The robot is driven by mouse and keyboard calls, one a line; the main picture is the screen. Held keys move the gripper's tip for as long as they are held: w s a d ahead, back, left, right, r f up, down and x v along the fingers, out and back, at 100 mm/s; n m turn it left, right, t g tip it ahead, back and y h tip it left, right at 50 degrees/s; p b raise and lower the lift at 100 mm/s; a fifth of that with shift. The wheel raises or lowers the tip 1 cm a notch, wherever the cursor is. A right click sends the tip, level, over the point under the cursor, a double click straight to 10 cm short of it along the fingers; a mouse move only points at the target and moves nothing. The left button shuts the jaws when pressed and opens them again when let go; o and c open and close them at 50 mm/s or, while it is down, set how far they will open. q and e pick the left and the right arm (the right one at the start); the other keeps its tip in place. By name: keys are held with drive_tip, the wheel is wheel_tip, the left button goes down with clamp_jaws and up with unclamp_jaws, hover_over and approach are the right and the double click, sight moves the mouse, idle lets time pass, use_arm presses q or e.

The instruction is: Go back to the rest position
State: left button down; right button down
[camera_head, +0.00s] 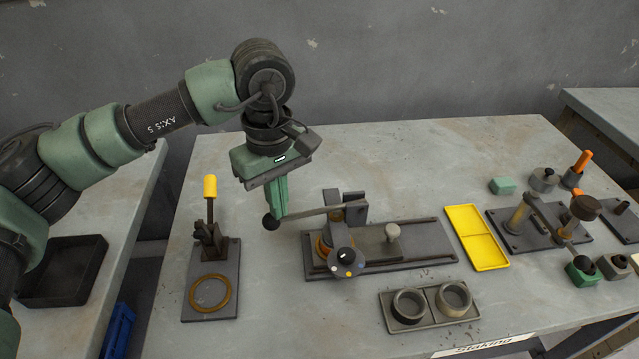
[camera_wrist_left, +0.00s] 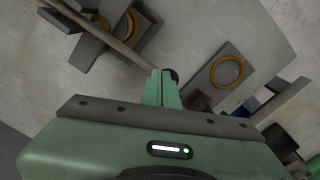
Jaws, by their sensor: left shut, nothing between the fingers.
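My left gripper (camera_head: 281,210) is shut and empty, pointing down over the left middle of the table. Its green fingers also show in the left wrist view (camera_wrist_left: 163,76). The fingertips are right beside the black knob (camera_head: 270,222) at the end of the press lever (camera_head: 305,212); I cannot tell whether they touch. The knob also shows just past the fingertips in the left wrist view (camera_wrist_left: 172,75). The lever runs right to the arbor press (camera_head: 345,255) on its dark base plate (camera_head: 425,247). My right gripper is not in view.
A toggle clamp with a yellow handle (camera_head: 210,186) and a brass ring (camera_head: 210,291) stand left of the press. A two-ring fixture (camera_head: 428,321) is in front, a yellow tray (camera_head: 467,213) to the right, with several small parts beyond. The table's back left is clear.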

use_arm(q)
drive_tip(key=shift+r, duration=0.3)
